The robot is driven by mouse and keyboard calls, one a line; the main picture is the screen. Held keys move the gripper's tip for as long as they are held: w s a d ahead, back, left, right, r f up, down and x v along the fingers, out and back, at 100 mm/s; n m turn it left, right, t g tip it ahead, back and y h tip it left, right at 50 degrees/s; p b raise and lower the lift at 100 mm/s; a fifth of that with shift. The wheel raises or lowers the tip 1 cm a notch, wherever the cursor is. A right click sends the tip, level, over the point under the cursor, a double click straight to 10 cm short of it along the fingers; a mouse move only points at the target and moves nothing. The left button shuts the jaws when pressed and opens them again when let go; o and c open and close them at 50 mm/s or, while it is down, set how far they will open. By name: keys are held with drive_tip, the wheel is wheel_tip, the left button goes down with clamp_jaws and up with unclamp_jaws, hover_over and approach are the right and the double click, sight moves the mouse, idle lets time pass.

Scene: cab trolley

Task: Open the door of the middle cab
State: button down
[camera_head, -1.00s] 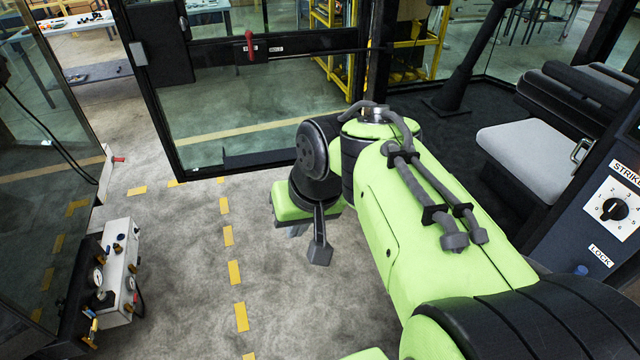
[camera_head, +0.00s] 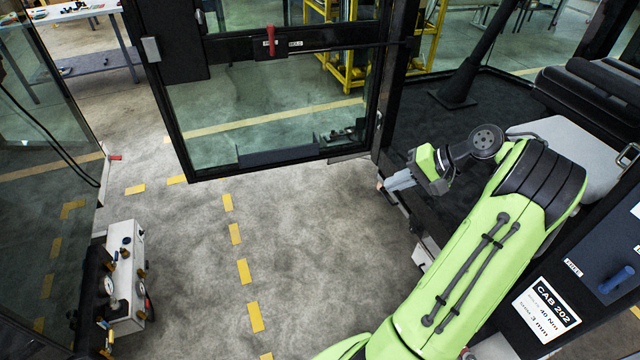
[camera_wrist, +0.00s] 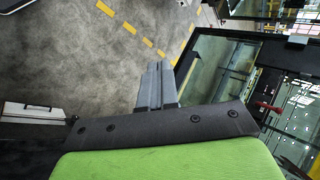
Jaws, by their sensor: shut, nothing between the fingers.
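The glass door (camera_head: 275,120) in a black frame stands swung out, left of the open cab interior. It has a black crossbar with a red handle (camera_head: 271,38); in the wrist view the door (camera_wrist: 215,65) and the red handle (camera_wrist: 266,107) show at the right. My gripper (camera_head: 388,184) is shut and empty, pointing left near the cab's floor edge, below and right of the door's lower right corner. Its closed fingers (camera_wrist: 157,68) touch nothing visible.
A seat (camera_head: 580,150) and dark floor (camera_head: 425,125) lie inside the cab. A panel with gauges and valves (camera_head: 125,275) stands at lower left beside another glass pane (camera_head: 45,180). Grey floor with yellow dashes (camera_head: 238,235) is clear between them. A yellow rack stands behind the door.

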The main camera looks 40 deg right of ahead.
drive_tip(key=w+r+b+x, duration=0.1)
drive_tip(key=b+x, duration=0.1)
drive_tip(key=x, duration=0.9)
drive_tip(key=shift+a, duration=0.45)
drive_tip(key=shift+w+f, duration=0.1)
drive_tip(key=shift+w, duration=0.1)
